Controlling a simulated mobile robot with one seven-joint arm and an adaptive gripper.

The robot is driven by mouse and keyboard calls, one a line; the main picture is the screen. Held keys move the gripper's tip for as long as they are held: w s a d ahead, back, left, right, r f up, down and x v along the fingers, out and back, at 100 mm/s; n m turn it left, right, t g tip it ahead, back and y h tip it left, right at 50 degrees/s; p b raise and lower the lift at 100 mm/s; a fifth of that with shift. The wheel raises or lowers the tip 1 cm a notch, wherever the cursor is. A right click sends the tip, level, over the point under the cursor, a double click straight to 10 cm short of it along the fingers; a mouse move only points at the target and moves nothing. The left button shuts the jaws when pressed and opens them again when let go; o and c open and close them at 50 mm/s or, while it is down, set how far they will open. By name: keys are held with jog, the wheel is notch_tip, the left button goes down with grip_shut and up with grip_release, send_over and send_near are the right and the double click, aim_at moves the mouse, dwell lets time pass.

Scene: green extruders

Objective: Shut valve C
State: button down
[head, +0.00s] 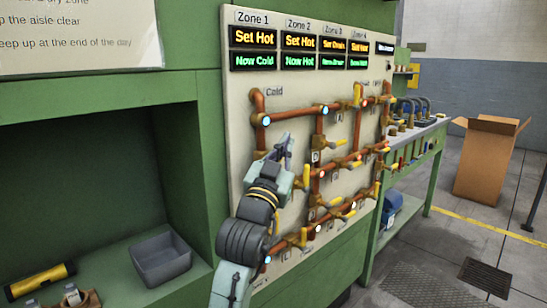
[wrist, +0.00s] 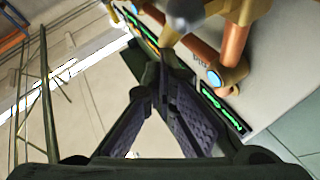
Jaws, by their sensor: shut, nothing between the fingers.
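The valve panel (head: 240,140) is cream, with copper pipes, brass valve bodies and yellow lever handles. Small letter plates sit by the valves, but I cannot read which one is C.
Zone displays (head: 299,50) run along the panel's top. A green recess at left holds a grey bin (head: 161,258) and a yellow-black tool (head: 40,281). A green workbench (head: 425,145) stands beyond the panel, then a cardboard box (head: 487,160). The floor in front is partly clear.

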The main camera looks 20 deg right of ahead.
jog(key=shift+w+d+f, duration=0.1)
jog(key=shift+w+d, duration=0.1)
jog(key=shift+d, duration=0.35)
jog(key=shift+w+d+m+g, duration=0.15)
jog(key=shift+m+g, duration=0.15)
jog(key=shift+g, duration=0.2)
jog(key=shift+f, duration=0.1)
dwell(1.0)
jog(key=v, duration=1.2)
